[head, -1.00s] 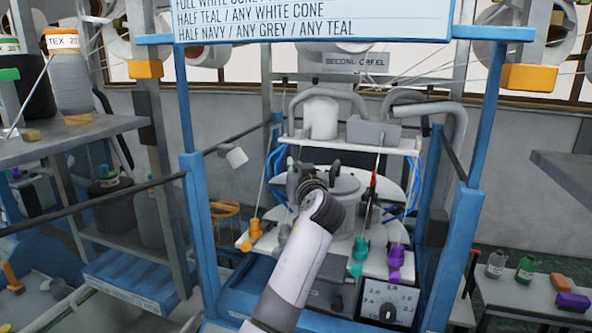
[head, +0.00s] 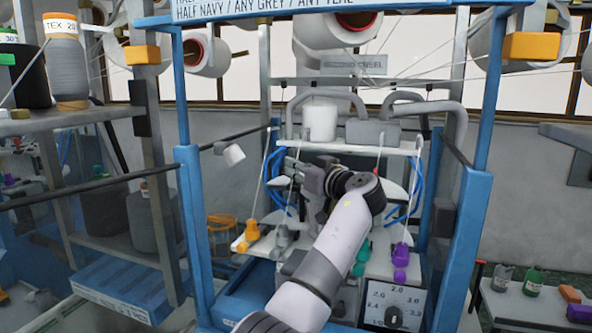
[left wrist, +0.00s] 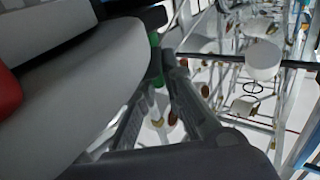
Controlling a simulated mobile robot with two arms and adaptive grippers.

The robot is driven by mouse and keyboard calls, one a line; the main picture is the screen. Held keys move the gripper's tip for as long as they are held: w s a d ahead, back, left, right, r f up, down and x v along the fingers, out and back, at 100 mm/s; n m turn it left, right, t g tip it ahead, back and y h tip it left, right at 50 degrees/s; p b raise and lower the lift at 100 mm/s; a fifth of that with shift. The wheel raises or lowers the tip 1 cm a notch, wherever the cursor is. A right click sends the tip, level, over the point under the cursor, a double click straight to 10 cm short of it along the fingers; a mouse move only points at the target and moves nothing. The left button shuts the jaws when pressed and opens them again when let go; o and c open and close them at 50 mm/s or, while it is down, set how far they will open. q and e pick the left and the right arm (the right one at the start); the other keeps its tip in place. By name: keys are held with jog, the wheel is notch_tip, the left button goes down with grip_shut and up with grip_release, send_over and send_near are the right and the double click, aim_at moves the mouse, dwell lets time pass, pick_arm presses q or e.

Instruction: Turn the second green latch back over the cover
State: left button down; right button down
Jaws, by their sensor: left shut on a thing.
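In the head view my left gripper (head: 288,172) reaches over the white round machine, its fingers turned to the left. In the left wrist view its fingers (left wrist: 160,78) close at a small green piece (left wrist: 155,62), which looks like a green latch. It lies beside a large white curved body (left wrist: 75,95), probably the cover. The gripper is shut on this piece, mostly hidden by the fingers. In the head view my arm hides much of the white cover (head: 398,200), and I cannot make out the latches there. My right gripper is not in view.
A blue frame (head: 470,235) stands around the machine. Orange (head: 251,232), teal (head: 361,258) and purple (head: 400,256) pieces sit along its front. A dial panel (head: 410,297) is below. Grey hoses (head: 455,110) and a white canister (head: 320,120) are behind. A red piece (left wrist: 8,92) is close in the wrist view.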

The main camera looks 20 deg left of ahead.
pick_arm(q)
jog(key=c, duration=1.8)
grip_release()
jog(key=shift+d+r, duration=0.1)
jog(key=shift+d, duration=0.05)
jog(key=shift+o, duration=0.5)
jog(key=v, duration=0.7)
jog(key=shift+s+d, duration=0.2)
jog(key=shift+o, duration=0.2)
